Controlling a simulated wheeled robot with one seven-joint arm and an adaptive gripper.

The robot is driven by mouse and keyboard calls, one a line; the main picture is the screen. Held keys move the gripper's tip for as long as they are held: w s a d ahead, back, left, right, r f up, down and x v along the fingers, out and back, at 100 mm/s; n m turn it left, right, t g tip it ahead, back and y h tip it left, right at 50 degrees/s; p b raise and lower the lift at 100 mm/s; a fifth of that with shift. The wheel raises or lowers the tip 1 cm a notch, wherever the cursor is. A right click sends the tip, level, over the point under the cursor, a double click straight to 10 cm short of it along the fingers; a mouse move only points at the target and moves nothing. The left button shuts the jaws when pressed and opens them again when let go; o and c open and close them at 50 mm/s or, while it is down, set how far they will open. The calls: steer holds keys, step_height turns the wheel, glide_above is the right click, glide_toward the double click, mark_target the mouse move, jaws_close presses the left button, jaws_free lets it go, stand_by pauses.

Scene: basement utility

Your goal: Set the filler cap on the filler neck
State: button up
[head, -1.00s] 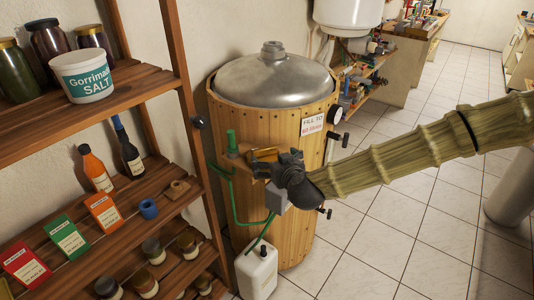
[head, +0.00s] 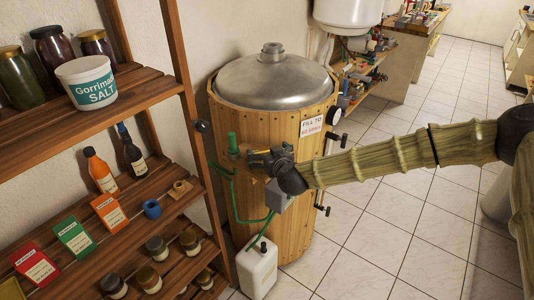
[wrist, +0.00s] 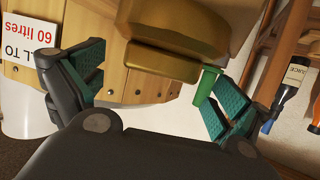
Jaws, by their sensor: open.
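My gripper (head: 262,160) is open in front of the wooden tank, beside the small wooden ledge on its side. In the wrist view its two green-padded fingers (wrist: 150,80) are spread. A golden-brown stepped thing (wrist: 165,50), which looks like the filler cap, fills the space between and beyond the fingertips. I cannot tell whether a finger touches it. In the head view my gripper mostly hides it.
A green upright fitting (head: 232,142) stands just left of my gripper and shows in the wrist view (wrist: 206,85). A grey box (head: 279,198) and white canister (head: 257,268) sit below. Shelving (head: 150,82) with jars and bottles is close on the left.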

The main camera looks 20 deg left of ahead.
steer(key=shift+w+a+f, duration=0.2)
steer(key=shift+w+a, duration=0.1)
steer(key=shift+w, duration=0.1)
steer(key=c, duration=1.1)
steer(key=shift+r, duration=0.15)
steer(key=shift+r+b, duration=1.05)
steer(key=shift+r, duration=0.5)
steer(key=s+d+b, duration=0.2)
steer(key=s+d, duration=0.1)
steer(key=s, duration=0.4)
steer(key=s+d+r+b, duration=0.1)
steer(key=s+d+b, duration=0.2)
steer(key=s, duration=0.4)
steer(key=shift+d+r+b, duration=0.3)
steer(key=shift+d+b, duration=0.05)
steer(key=shift+d, duration=0.4)
steer(key=shift+s, duration=0.1)
